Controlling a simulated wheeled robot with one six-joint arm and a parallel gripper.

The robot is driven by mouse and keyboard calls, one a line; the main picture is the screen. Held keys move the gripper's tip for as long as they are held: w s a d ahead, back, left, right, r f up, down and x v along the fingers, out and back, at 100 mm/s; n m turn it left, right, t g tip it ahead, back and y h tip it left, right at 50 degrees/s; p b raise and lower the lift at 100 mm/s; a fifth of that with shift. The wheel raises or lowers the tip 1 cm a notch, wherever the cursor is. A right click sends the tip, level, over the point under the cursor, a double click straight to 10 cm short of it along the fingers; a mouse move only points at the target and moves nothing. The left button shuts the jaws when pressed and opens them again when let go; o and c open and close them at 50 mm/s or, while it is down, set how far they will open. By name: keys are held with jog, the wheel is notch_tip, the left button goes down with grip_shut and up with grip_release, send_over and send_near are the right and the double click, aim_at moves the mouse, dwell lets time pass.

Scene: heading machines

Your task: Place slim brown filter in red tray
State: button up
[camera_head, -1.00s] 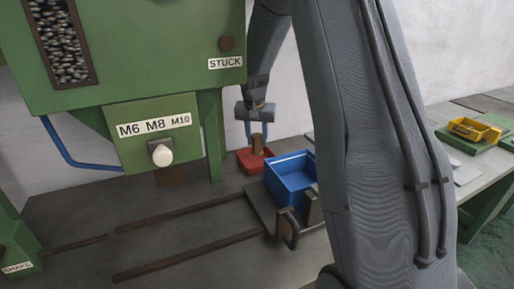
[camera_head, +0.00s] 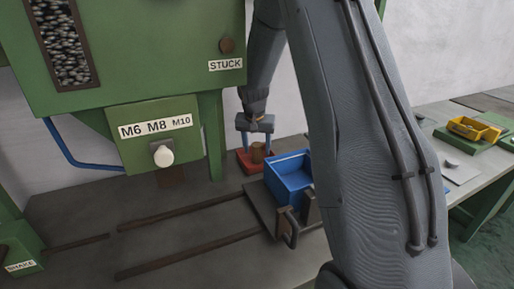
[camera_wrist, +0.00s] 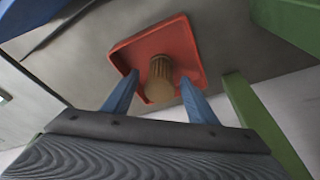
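The slim brown filter (camera_head: 258,152) stands in the red tray (camera_head: 243,161), seemingly upright. In the wrist view the ribbed filter (camera_wrist: 159,80) shows against the floor of the red tray (camera_wrist: 188,40). My gripper (camera_head: 256,150) is just above the tray, with its two blue fingers spread on either side of the filter. In the wrist view a gap shows between each finger of my gripper (camera_wrist: 158,98) and the filter. The filter's contact with the tray floor is hard to see.
A blue bin (camera_head: 288,172) stands right beside the red tray, on a plate with a dark handle (camera_head: 287,225). A green machine (camera_head: 160,50) with a post rises at the left. A yellow tray (camera_head: 474,129) is on the far right table. Rails (camera_head: 190,213) run along the bench.

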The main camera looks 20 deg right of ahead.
jog(key=shift+r, duration=0.1)
jog(key=b+v, duration=0.2)
jog(key=v, duration=1)
jog(key=shift+b, duration=0.4)
jog(key=shift+s+r, duration=0.1)
